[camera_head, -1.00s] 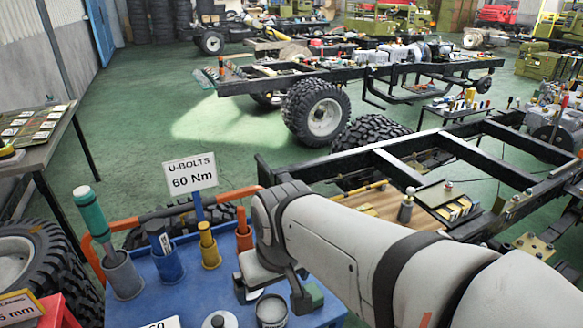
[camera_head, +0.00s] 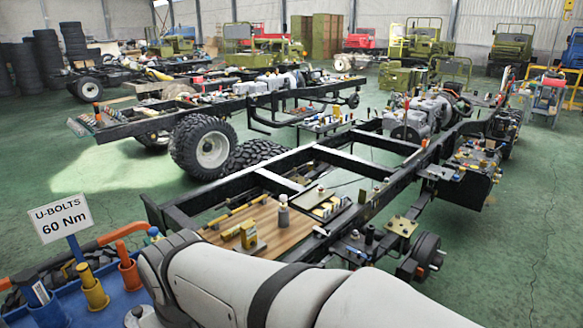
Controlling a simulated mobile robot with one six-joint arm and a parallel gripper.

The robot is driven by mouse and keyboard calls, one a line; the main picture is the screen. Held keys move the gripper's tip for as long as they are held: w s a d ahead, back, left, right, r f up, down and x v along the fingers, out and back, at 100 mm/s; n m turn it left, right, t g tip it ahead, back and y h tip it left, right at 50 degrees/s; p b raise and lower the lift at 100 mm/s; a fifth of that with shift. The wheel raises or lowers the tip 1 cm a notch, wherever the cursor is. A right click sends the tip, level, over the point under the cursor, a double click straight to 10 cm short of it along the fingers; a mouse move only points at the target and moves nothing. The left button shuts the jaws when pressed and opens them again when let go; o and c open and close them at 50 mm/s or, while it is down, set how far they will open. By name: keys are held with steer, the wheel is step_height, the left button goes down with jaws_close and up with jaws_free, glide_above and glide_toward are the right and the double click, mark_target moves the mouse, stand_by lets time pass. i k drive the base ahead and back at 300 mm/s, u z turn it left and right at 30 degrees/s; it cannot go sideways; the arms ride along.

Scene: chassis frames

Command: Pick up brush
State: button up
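I cannot make out a brush with certainty in the head view. My arm (camera_head: 245,285) reaches in from the bottom right toward the blue cart. My gripper is below the bottom edge of the picture, so its fingers and anything between them are hidden. The blue cart (camera_head: 107,308) shows only in part at the bottom left. A yellow holder (camera_head: 93,291) and an orange holder (camera_head: 130,272) stand upright on it, left of my arm. A dark-topped blue holder (camera_head: 38,297) stands at the left.
A sign reading "U-BOLTS 60 Nm" (camera_head: 61,217) rises from the cart. A black chassis frame (camera_head: 215,192) with a wooden board (camera_head: 285,222) carrying small parts lies just beyond my arm. Green floor (camera_head: 535,240) is clear at the right.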

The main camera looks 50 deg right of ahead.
mark_target(120, 247)
steer(key=z, duration=2.65)
steer(key=k, duration=1.35)
steer(key=u, duration=0.65)
steer(key=i, duration=1.45)
steer(key=u, duration=0.15)
steer(key=k, duration=0.2)
steer(key=z, duration=0.15)
